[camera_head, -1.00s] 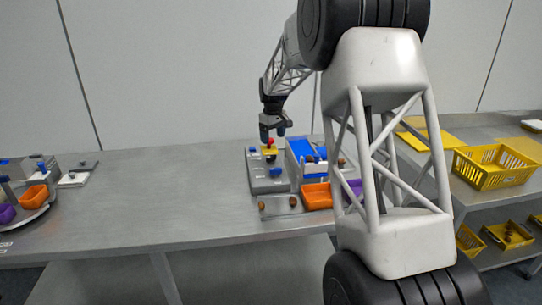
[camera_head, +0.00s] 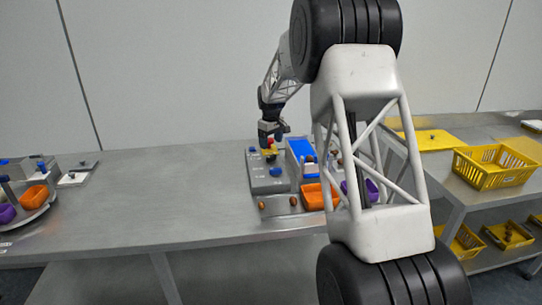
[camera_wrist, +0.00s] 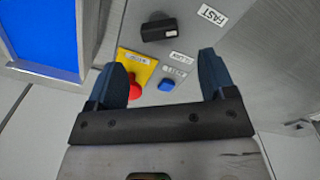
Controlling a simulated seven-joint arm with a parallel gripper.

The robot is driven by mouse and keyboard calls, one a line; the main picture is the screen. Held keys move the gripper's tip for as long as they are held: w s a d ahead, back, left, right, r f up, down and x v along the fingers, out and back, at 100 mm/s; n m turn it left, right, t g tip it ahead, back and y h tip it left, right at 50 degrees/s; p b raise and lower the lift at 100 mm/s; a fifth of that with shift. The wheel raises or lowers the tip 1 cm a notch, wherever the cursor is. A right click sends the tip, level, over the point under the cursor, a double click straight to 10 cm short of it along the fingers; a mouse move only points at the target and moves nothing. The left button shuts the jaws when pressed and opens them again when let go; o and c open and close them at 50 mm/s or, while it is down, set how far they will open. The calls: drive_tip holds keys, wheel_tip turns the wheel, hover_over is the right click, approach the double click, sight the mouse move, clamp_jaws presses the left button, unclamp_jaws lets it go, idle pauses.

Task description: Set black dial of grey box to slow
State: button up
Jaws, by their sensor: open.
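The grey box (camera_head: 268,182) stands on the bench in the head view. In the wrist view its black dial (camera_wrist: 158,27) sits on the grey panel, with a white mark at its right end. A FAST label (camera_wrist: 212,14) lies up and right of the dial. Another label (camera_wrist: 181,57), too blurred to read surely, lies below right. A red button (camera_wrist: 135,92) on a yellow plate (camera_wrist: 137,64) and a blue button (camera_wrist: 167,85) are nearer. My gripper (camera_wrist: 165,75) is open and empty over these buttons, with the dial beyond its fingertips. In the head view my gripper (camera_head: 272,138) hangs over the box's back part.
A blue screen (camera_wrist: 40,35) in a pale frame rises left of the buttons in the wrist view. Orange (camera_head: 319,197) and purple bins stand beside the box. A yellow basket (camera_head: 492,167) is on the right bench.

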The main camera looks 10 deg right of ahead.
sight(271, 156)
drive_tip(key=shift+f, duration=3.3)
drive_tip(key=shift+c, duration=0.2)
drive_tip(key=c, duration=0.9)
